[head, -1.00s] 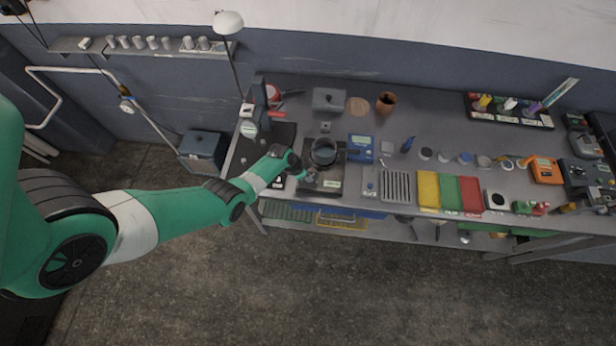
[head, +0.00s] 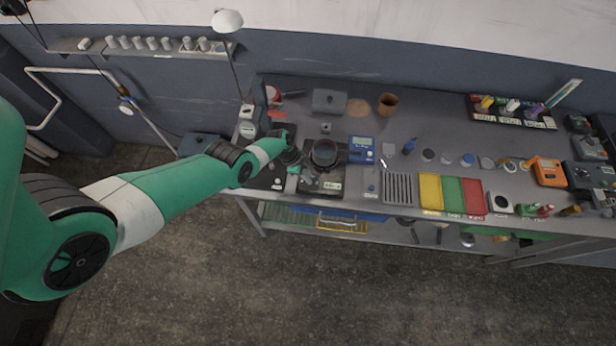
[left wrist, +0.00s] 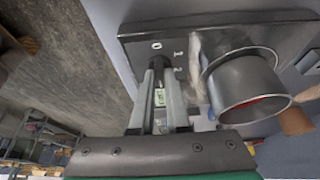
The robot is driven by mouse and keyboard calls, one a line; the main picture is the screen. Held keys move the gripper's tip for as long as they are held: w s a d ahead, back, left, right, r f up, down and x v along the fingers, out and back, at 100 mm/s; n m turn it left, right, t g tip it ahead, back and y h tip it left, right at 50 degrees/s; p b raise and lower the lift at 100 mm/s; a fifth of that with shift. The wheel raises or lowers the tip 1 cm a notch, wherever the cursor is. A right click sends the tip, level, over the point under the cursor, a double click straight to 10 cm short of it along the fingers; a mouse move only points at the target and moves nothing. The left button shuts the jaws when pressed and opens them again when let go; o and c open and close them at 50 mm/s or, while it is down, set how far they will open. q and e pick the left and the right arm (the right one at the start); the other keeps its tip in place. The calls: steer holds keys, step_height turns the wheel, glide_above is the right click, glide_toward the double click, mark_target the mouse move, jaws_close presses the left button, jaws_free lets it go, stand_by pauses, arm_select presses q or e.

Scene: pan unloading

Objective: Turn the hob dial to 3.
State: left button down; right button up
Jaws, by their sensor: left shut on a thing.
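The hob (head: 330,186) is a dark plate near the left end of the bench. In the left wrist view, the hob panel (left wrist: 140,40) shows printed marks 0, 1 and 2. My left gripper (left wrist: 159,72) is shut on the dark hob dial (left wrist: 159,61), between its two fingers; the fingers hide most of the dial, so I cannot read its setting. The gripper also shows small in the head view (head: 293,169), at the hob's left side. A metal pan (left wrist: 240,88) stands on the hob, also in the head view (head: 324,153), with red inside. My right gripper is not in view.
A blue device (head: 361,150) stands right of the pan and a grey box (head: 329,101) behind it. A slotted rack (head: 397,188) and yellow, green and red trays (head: 452,194) lie to the right. A lamp (head: 228,22) rises at the left.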

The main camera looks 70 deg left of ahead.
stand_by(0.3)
arm_select(q)
steer(key=c, duration=0.9)
jaws_free()
